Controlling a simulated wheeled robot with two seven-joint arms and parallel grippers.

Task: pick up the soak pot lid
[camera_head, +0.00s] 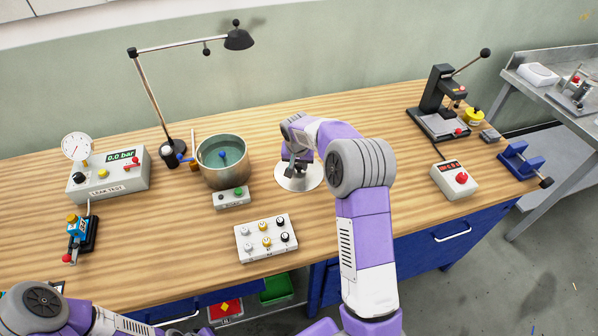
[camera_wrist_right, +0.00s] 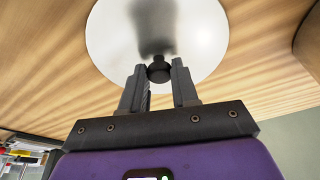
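The soak pot lid (camera_head: 312,182) is a pale metal disc lying flat on the wooden bench, right of the open soak pot (camera_head: 224,172). The wrist view shows the lid (camera_wrist_right: 205,38) with its round black knob (camera_wrist_right: 159,73). My right gripper (camera_head: 293,168) is over the lid, pointing down. In the wrist view the two fingers of the right gripper (camera_wrist_right: 158,68) stand apart, one on each side of the knob. I cannot tell whether either finger touches it. My left arm shows at the lower left, but its gripper is out of view.
A small control box (camera_head: 231,198) and a knob panel (camera_head: 266,238) stand in front of the pot. A lamp (camera_head: 238,40) arches behind it. A leak tester (camera_head: 110,175) is at left; a press (camera_head: 440,105) and red-button box (camera_head: 455,180) are at right.

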